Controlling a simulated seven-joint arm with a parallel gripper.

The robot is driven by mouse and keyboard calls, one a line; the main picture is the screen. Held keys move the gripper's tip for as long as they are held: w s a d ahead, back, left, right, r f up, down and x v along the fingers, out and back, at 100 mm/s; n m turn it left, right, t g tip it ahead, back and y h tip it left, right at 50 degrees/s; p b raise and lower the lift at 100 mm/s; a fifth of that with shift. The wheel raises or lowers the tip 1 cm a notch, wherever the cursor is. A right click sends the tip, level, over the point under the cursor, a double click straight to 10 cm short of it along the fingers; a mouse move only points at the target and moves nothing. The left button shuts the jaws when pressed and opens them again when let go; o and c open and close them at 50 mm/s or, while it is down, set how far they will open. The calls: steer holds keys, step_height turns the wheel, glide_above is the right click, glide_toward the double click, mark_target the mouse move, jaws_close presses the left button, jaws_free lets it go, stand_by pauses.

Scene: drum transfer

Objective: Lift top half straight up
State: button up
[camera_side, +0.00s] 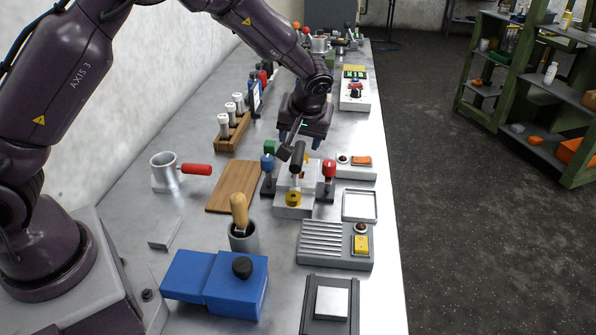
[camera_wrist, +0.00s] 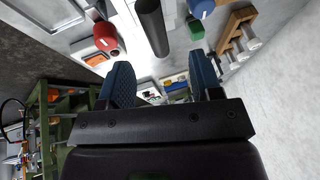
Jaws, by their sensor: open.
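A pale metal block assembly (camera_side: 287,211) stands near the middle of the bench. A black cylindrical handle (camera_side: 298,156) rises at its top, and a yellow round part (camera_side: 293,198) sits at its front. Any seam between a top half and a lower part is too small to tell. My gripper (camera_side: 300,139) is open, with blue fingertips, just above and behind the handle. In the wrist view, my gripper (camera_wrist: 161,78) has its fingers apart with nothing held, and the black handle (camera_wrist: 152,24) shows beyond them. Contact with the handle cannot be told.
A red knob (camera_side: 329,168) and a blue knob (camera_side: 267,162) stand close on either side of the block. A wooden board (camera_side: 230,190) lies to the left, a switch box (camera_side: 357,172) to the right. A ribbed grey box (camera_side: 324,237) is in front.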

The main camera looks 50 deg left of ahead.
mark_target(299, 154)
steer(key=x, duration=0.3)
steer(key=shift+a+f, duration=0.15)
steer(key=shift+f, duration=0.15)
steer(key=shift+w+x, duration=0.15)
steer(key=shift+x, duration=1.2)
steer(key=shift+w+x, duration=0.1)
steer(key=shift+x, duration=1.25)
steer(key=shift+c, duration=0.4)
jaws_close()
